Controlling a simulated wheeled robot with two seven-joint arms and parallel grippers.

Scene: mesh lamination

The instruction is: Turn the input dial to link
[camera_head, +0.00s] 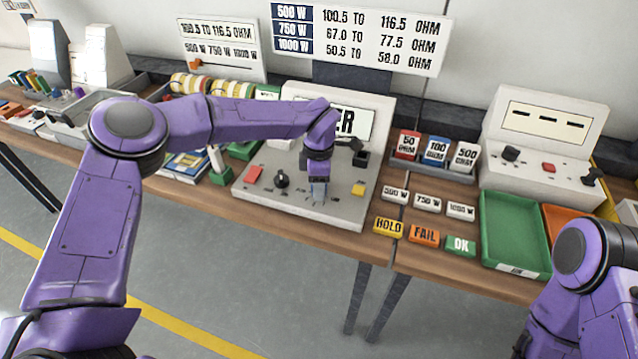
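The grey-white tester (306,209) stands at the middle of the bench, with a partly hidden display panel at its back. A black dial (282,180) with a pointer knob sits on its sloped top. The dial's markings are too small to read. My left gripper (319,196) points down over the tester top, to the right of that black dial and left of a yellow button (358,190). Whether its fingers are open or shut is too small to tell, and anything beneath them is hidden. My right arm shows at the lower right, its gripper out of view.
A red button (254,174) lies left of the dial. HOLD (388,227), FAIL (424,235) and OK (461,245) tags lie to the right, beside a green tray (514,232). A second console (541,150) stands farther right.

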